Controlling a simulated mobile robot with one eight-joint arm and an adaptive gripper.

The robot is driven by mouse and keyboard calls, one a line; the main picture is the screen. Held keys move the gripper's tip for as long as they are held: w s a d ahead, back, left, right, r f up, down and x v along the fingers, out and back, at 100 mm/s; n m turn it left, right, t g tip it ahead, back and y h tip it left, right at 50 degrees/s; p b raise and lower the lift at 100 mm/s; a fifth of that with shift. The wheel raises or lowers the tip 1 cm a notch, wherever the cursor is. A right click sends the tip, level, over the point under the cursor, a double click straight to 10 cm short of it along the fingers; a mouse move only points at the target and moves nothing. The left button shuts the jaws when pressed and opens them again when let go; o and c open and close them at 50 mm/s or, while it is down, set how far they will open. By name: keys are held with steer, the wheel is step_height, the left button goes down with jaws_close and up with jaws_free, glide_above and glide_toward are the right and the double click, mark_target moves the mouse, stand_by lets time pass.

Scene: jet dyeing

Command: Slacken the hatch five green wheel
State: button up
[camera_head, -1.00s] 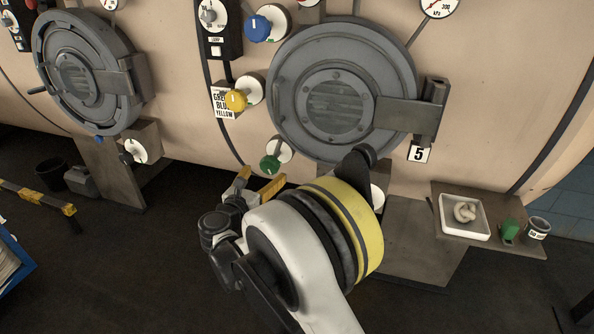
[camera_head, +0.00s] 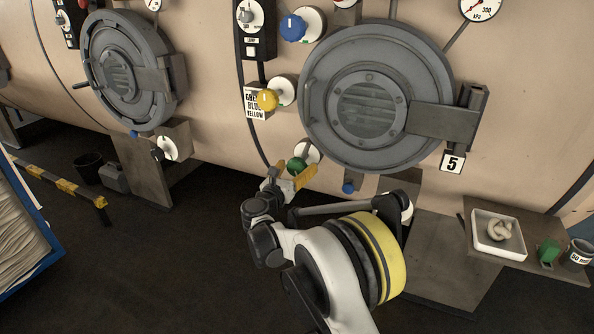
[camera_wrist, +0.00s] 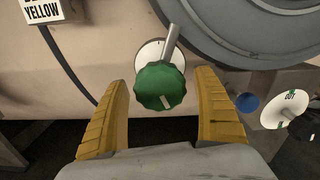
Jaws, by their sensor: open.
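The green wheel (camera_head: 297,166) sits on a short stem from a white disc, below and left of the round hatch (camera_head: 372,98) marked with a 5 plate (camera_head: 452,162). In the wrist view the green wheel (camera_wrist: 160,86) shows a pale index mark and lies ahead, between the yellow fingers. My gripper (camera_head: 292,174) is just below the wheel in the head view, and in the wrist view (camera_wrist: 165,100) its fingers are spread on either side with gaps. I see no finger touching the wheel. Part of the white disc is hidden behind the wheel.
A yellow wheel (camera_head: 268,99) and a blue wheel (camera_head: 292,27) are above on the left. A small blue knob (camera_wrist: 247,102) and a white dial marked OUT (camera_wrist: 285,108) are to the right. A shelf with a white tray (camera_head: 497,251) stands at the right.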

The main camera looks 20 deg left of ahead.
steer(key=c, duration=1.2)
